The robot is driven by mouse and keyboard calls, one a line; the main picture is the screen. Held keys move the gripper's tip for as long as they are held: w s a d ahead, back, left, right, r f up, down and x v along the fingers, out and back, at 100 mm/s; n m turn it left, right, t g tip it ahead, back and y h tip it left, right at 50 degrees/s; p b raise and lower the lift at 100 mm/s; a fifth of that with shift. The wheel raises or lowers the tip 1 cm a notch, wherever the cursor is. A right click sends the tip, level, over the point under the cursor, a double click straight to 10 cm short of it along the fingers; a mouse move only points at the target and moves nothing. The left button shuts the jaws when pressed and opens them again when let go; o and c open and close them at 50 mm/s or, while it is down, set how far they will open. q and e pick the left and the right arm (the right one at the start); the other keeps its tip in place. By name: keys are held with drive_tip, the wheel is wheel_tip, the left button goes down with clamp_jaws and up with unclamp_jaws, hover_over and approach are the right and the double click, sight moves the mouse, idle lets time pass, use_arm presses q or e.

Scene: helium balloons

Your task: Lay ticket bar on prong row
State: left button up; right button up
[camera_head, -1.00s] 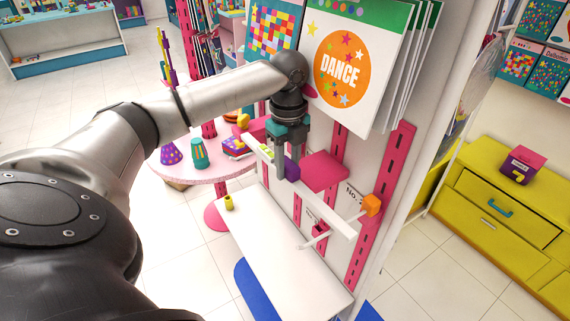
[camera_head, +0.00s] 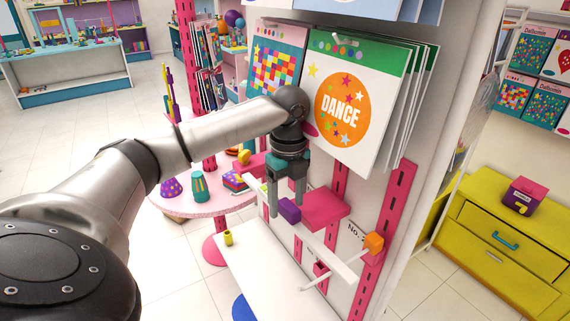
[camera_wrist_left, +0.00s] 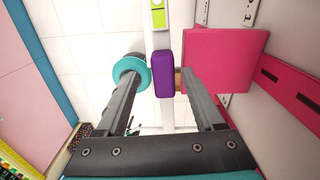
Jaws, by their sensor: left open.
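The ticket bar (camera_head: 322,249) is a long white bar with a purple block (camera_head: 289,210) on it and a green label near its far end. It crosses over a white prong (camera_head: 350,267) beside an orange block (camera_head: 373,243). I cannot tell whether they touch. Support at the far end is hidden by my gripper. My left gripper (camera_head: 286,203) is open, its fingers apart around the purple block. In the left wrist view the purple block (camera_wrist_left: 168,73) lies between the fingertips, with a gap to the left finger. My right gripper is not in view.
A pink block (camera_head: 323,207) sticks out from the slotted rail panel beside the bar. DANCE cards (camera_head: 345,110) hang just above my wrist. A white shelf (camera_head: 265,265) with a small yellow cup (camera_head: 228,238) lies below. A round pink table (camera_head: 215,203) stands behind.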

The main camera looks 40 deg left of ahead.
use_arm(q)
wheel_tip(320, 180, up, 14)
drive_tip(key=p, duration=0.1)
drive_tip(key=shift+r+t+p, duration=0.2)
drive_tip(key=shift+t+p, duration=0.1)
drive_tip(key=shift+p, duration=0.1)
idle(0.3)
